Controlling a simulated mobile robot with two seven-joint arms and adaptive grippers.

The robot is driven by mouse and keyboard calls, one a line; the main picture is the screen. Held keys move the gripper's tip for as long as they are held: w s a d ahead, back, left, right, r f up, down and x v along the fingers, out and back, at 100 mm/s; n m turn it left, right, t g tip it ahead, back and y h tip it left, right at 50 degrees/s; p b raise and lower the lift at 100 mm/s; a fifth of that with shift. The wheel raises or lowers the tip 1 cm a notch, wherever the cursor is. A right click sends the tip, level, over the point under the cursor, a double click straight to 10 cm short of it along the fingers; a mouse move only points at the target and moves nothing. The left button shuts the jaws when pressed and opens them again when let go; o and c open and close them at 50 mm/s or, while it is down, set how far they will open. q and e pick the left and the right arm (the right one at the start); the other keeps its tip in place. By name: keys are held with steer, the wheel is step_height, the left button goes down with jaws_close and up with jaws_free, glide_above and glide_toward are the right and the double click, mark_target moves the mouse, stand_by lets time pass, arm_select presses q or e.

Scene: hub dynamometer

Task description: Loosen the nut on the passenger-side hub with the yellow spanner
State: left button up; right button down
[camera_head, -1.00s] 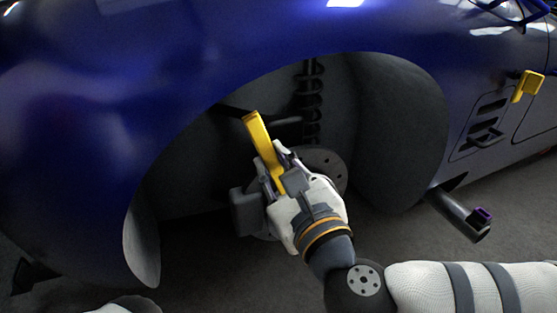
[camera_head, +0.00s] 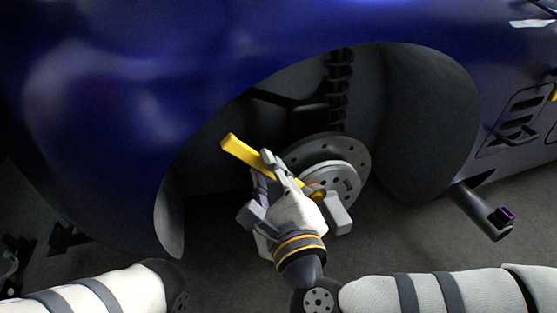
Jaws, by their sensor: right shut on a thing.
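The yellow spanner (camera_head: 240,150) is held by my right gripper (camera_head: 274,178), which is shut on it. The spanner's handle points up and to the left. A bit of yellow-orange (camera_head: 318,189) shows to the right of the gripper, in front of the hub. The hub (camera_head: 335,180) with its brake disc (camera_head: 355,155) sits inside the wheel arch, just right of the gripper. The nut is not clearly visible, and I cannot tell whether the spanner is on it. My left arm shows at the lower left, but its gripper is out of view.
The blue car body (camera_head: 190,70) arches over the work area. A black coil spring (camera_head: 338,85) stands behind the hub. A dark exhaust pipe (camera_head: 482,207) with a purple tip sticks out at the right. The grey floor below the hub is clear.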

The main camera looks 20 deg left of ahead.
steer(key=shift+s+a+f, duration=0.15)
steer(key=shift+a+f, duration=0.05)
steer(key=shift+f, duration=0.05)
steer(key=shift+s+a+f+n, duration=0.15)
steer(key=shift+a+f+n, duration=0.15)
steer(key=shift+n, duration=0.2)
stand_by(0.4)
steer(key=shift+s+d+p, duration=0.1)
steer(key=shift+d+p, duration=0.05)
steer(key=shift+p, duration=0.15)
steer(key=shift+s+d, duration=0.3)
steer(key=shift+s, duration=0.1)
steer(key=shift+a+p, duration=0.1)
steer(key=shift+p, duration=0.4)
